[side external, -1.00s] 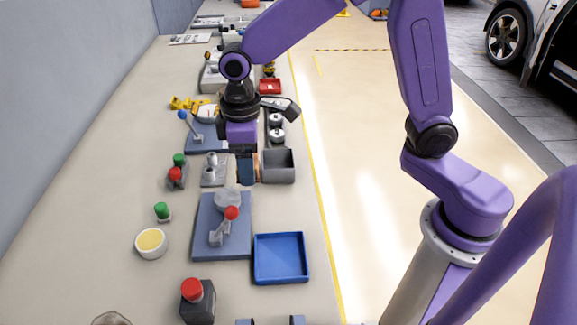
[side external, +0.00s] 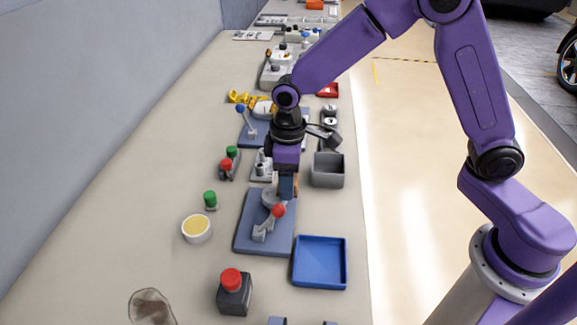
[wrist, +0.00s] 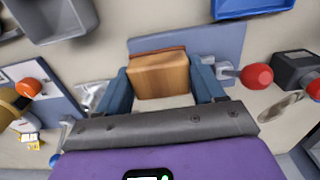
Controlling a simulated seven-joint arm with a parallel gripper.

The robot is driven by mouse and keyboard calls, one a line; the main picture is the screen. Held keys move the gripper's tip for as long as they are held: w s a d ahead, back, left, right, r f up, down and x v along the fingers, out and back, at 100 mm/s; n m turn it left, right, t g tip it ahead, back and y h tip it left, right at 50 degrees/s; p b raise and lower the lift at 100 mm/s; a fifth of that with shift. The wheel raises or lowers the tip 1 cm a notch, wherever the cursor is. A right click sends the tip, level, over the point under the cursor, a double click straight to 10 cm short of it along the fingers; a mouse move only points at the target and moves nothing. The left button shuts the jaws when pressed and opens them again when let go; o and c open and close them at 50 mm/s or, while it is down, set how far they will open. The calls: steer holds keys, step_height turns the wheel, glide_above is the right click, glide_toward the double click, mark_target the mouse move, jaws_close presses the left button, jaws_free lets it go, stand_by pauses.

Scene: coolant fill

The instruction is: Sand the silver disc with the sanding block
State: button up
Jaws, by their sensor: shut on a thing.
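The silver disc (side external: 269,198) lies on a blue-grey plate (side external: 250,236) that also carries a lever clamp with a red knob (side external: 278,210). My gripper (side external: 286,187) is at the disc's far right side in the side view, covering part of it. It is shut on the sanding block, a wooden block (wrist: 158,76) with a reddish-brown layer along one edge, seen between the blue fingers in the wrist view. Only a brown sliver of the block shows in the side view. I cannot tell whether the block touches the disc.
A grey bin (side external: 328,171) stands close right of my gripper. A blue tray (side external: 320,264) lies right of the plate. A red-button box (side external: 234,293), a round yellow-topped pot (side external: 197,229) and a green-capped piece (side external: 210,201) stand nearby. The bench at left is clear.

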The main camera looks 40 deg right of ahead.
steer(key=shift+f, duration=0.5)
steer(key=shift+w+a+f, duration=0.2)
steer(key=shift+a+f, duration=0.05)
steer(key=shift+f, duration=0.5)
steer(key=shift+c, duration=0.3)
steer(key=shift+w+a, duration=2)
steer(key=shift+s+d, duration=2.25)
steer(key=shift+d, duration=0.05)
steer(key=shift+r, duration=4.05)
